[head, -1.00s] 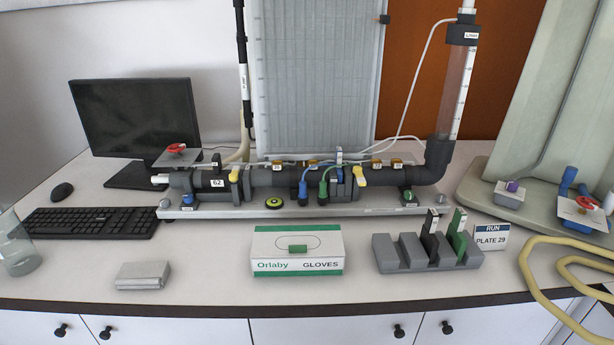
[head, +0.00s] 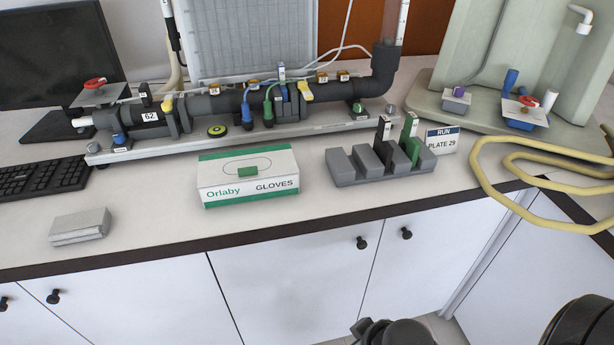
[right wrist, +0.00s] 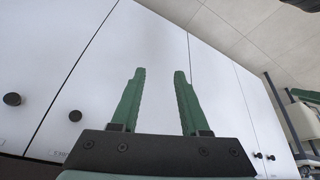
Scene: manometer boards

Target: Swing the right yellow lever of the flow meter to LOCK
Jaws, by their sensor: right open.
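The flow meter is a dark pipe assembly (head: 217,104) on a grey base rail at the back of the bench. Its right yellow lever (head: 306,91) sits on the pipe, right of the blue and green hose connectors. A left yellow lever (head: 167,103) sits near the plate marked 62. Any LOCK marking is too small to read. My right gripper (right wrist: 158,100) shows in the right wrist view with two green fingers apart and nothing between them, in front of the white cabinet doors, well away from the lever. My left gripper is in no view.
A glove box (head: 248,177) and a grey slotted block (head: 346,170) stand on the bench in front of the flow meter. A yellow hose (head: 483,185) loops over the right edge. A grey box (head: 80,227) lies at left. Parts of my arm show at the bottom right.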

